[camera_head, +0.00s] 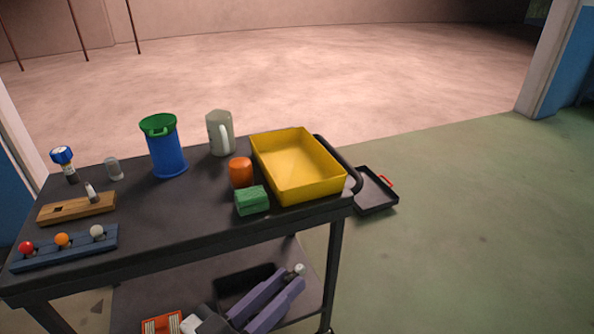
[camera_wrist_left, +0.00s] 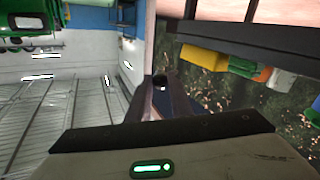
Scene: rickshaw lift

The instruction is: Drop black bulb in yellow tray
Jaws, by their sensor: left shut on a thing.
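The yellow tray (camera_head: 330,182) sits at the right end of the dark cart's top and looks empty inside. My left gripper (camera_head: 292,279) is low in the head view, in front of the cart's lower part, with its purple fingers pointing up and right. It is shut on a small bulb (camera_head: 299,268) that looks pale at the fingertips there. In the left wrist view the bulb (camera_wrist_left: 159,82) looks dark and round between the fingertips. The gripper is below and apart from the yellow tray. My right gripper is not in view.
The cart top (camera_head: 190,215) also holds a green block (camera_head: 252,201), an orange cylinder (camera_head: 240,173), a grey mug (camera_head: 219,134), a blue bin (camera_head: 165,150) and a rack with colored bulbs (camera_head: 68,248). A black tray (camera_head: 375,192) lies on the floor at right.

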